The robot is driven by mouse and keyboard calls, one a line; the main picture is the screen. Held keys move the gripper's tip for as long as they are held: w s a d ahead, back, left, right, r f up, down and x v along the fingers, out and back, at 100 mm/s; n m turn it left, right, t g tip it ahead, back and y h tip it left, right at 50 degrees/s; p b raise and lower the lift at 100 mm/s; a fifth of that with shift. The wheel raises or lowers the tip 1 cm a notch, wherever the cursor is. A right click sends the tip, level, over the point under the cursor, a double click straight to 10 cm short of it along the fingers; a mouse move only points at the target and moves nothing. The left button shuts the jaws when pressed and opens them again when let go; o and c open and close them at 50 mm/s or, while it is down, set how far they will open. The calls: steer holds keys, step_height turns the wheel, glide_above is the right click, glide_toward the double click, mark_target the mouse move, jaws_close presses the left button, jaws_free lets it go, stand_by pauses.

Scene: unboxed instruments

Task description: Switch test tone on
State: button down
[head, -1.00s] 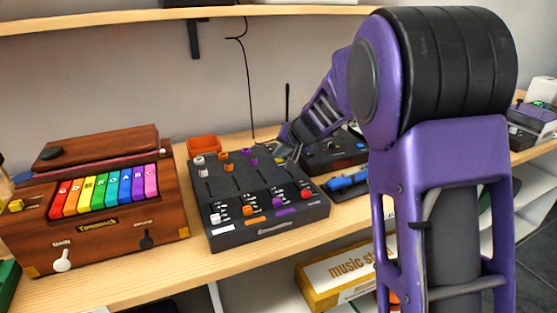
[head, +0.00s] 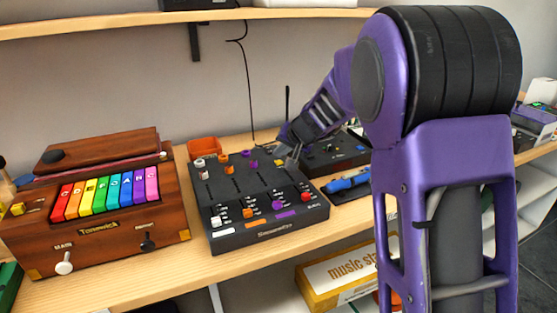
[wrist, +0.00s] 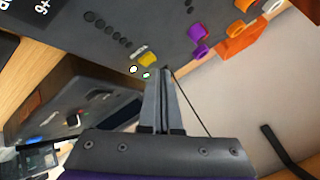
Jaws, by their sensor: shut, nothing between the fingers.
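A dark grey mixer (head: 262,232) sits on the wooden shelf, with coloured knobs and rows of small controls. Its yellow knob (wrist: 148,60) is at the back right corner, near a small label I cannot read. Two small white round parts (wrist: 140,72) sit beside that knob in the wrist view. I cannot tell which control is the test tone. My gripper (wrist: 167,72) is shut and empty, its tips close to the mixer's back right corner, just beside the yellow knob. In the head view, my gripper (head: 291,161) points down there; contact cannot be told.
A brown wooden keyboard instrument (head: 110,250) with rainbow keys stands left. Another dark device (head: 325,158) is behind right of the mixer, with a blue object (head: 347,181) in front of it. An orange box (head: 204,147) is behind the mixer. A thin cable hangs along the wall.

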steer(key=shift+r, duration=0.1)
steer(key=shift+r+p, duration=2.35)
steer(key=shift+r, duration=0.5)
